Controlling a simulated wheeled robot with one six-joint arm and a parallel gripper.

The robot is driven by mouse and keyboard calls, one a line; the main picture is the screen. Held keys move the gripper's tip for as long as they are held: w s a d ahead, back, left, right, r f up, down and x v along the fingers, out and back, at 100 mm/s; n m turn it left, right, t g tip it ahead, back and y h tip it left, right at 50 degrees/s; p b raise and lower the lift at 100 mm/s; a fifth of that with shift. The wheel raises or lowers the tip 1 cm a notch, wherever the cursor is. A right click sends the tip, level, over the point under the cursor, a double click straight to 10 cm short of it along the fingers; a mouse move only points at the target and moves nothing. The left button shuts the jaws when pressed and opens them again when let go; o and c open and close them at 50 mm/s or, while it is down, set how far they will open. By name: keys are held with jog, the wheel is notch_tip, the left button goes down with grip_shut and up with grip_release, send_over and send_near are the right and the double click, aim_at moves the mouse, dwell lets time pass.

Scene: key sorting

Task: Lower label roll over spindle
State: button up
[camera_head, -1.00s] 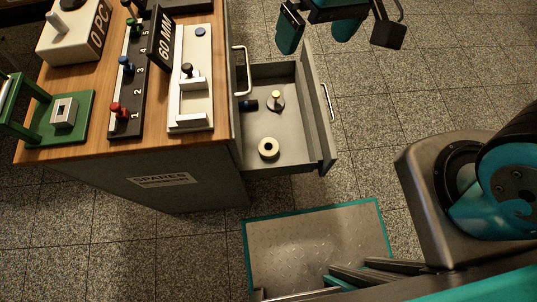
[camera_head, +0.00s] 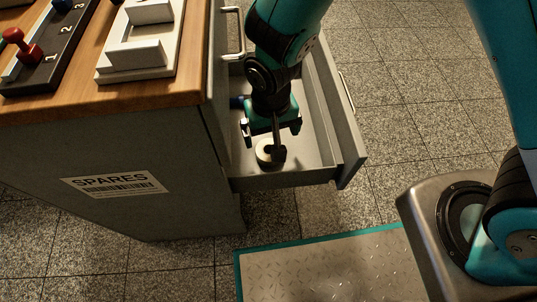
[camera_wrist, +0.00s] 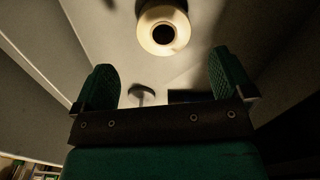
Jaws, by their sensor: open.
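The label roll (camera_head: 263,152), a cream ring with a dark hole, lies flat on the floor of the open drawer near its front end. It also shows at the top of the wrist view (camera_wrist: 163,28). My gripper (camera_head: 269,129) points down into the drawer above and close to the roll, with a dark part of my arm's end covering the roll's right side. In the wrist view its two green fingers (camera_wrist: 165,82) are apart with nothing held between them. The spindle, with its round base (camera_wrist: 141,95), shows between the fingers; my arm hides it in the head view.
A dark blue object (camera_wrist: 190,96) lies beside the spindle and peeks out left of my arm (camera_head: 237,101). The drawer walls (camera_head: 335,130) stand close around my gripper. The cabinet (camera_head: 120,150) with the SPARES label is at left. A teal-edged plate (camera_head: 330,265) lies in front.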

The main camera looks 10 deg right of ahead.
aim_at(269, 148)
jog(key=f+b, duration=0.1)
jog(key=f, duration=0.1)
jog(key=f+b, duration=0.1)
jog(key=f, duration=0.1)
jog(key=f+b, duration=0.1)
jog(key=f, duration=0.2)
jog(key=shift+a+b, duration=0.25)
jog(key=shift+b, duration=0.1)
jog(key=c, duration=1)
